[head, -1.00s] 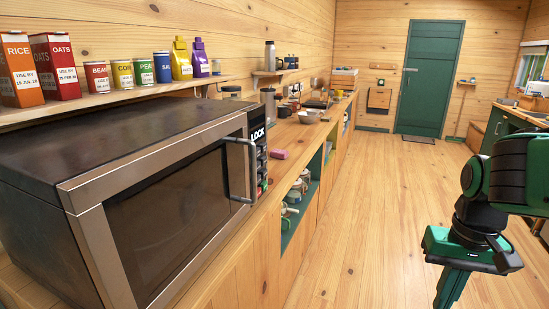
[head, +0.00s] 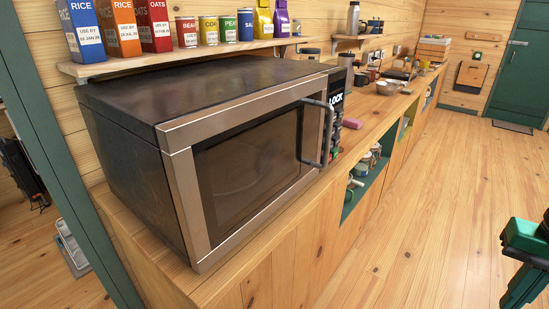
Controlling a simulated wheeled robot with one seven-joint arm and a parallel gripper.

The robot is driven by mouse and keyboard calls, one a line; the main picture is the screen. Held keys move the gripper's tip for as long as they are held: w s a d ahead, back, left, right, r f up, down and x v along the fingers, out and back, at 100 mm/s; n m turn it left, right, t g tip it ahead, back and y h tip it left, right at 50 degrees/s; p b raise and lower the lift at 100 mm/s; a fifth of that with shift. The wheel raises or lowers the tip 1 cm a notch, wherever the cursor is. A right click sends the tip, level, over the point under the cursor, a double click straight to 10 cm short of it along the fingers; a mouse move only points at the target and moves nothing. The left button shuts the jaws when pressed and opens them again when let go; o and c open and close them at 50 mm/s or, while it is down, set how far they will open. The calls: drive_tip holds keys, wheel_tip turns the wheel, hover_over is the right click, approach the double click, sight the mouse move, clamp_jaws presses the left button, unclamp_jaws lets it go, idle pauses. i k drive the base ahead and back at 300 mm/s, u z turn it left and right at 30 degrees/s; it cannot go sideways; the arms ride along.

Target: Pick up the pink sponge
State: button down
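The pink sponge (head: 352,123) lies on the wooden counter (head: 385,112), just past the right side of the microwave. It looks small, and the microwave's control panel partly borders it in view. My gripper (head: 515,290) is at the lower right of the head view, over the floor and well apart from the sponge. It is cut off by the frame edge, and I cannot see whether its fingers are open or shut.
A large microwave (head: 240,150) fills the near counter. A shelf (head: 120,66) above it holds boxes and cans. A bowl (head: 388,87) stands farther along the counter. Below are open cubbies with jars (head: 366,163). The wooden floor (head: 430,210) to the right is clear.

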sight(349, 122)
drive_tip(key=z, duration=0.55)
drive_tip(key=k, duration=1.3)
drive_tip(key=z, duration=0.75)
drive_tip(key=i, duration=1.9)
drive_tip(key=u, duration=0.4)
drive_tip(key=i, duration=1.15)
drive_tip(key=u, duration=1.3)
drive_tip(key=i, duration=1.1)
drive_tip(key=u, duration=0.65)
